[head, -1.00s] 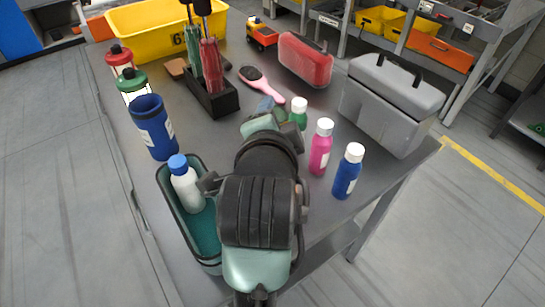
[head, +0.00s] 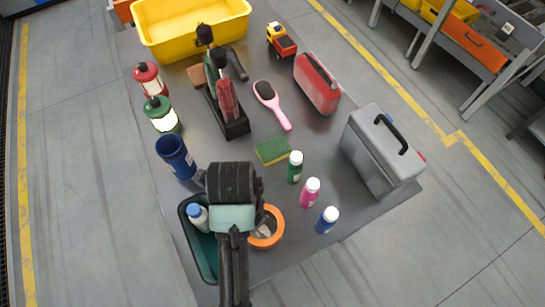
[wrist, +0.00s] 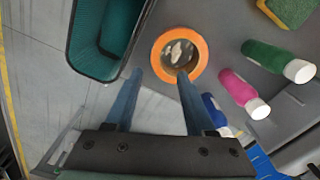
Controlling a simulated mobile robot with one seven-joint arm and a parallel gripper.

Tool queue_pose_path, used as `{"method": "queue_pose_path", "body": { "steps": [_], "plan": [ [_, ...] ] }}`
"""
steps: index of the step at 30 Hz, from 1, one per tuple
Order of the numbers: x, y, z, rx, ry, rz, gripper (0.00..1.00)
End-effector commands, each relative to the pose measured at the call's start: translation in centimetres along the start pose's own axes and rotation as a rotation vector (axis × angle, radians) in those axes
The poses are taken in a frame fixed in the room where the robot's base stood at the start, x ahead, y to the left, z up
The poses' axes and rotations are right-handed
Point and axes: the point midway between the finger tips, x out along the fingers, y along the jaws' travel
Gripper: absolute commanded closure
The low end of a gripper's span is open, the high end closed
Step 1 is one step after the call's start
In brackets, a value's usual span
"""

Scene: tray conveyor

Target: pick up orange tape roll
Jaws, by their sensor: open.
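The orange tape roll (head: 280,224) lies on the grey table near its front edge, just right of my arm in the head view. In the wrist view the tape roll (wrist: 203,50) lies flat with its round hole facing the camera. My gripper (wrist: 160,74) is open and empty, its two blue fingers apart. The right fingertip overlaps the roll's lower rim in the picture, and the left fingertip is left of the roll; the height gap is unclear.
Green (head: 295,170), pink (head: 310,194) and blue (head: 326,222) bottles stand to the right. A green sponge (head: 272,150) and a grey toolbox (head: 368,150) are farther off.

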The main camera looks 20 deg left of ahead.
Motion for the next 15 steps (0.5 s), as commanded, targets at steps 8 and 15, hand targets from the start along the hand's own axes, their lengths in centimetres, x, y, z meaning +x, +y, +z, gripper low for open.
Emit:
{"method": "queue_pose_path", "body": {
  "steps": [8, 15],
  "plan": [
    [4.0, 0.5, -0.3, 0.01, 0.014, 0.015, 0.45],
    [7.3, 0.4, -0.3, 0.01, 0.01, 0.011, 0.45]
  ]
}}
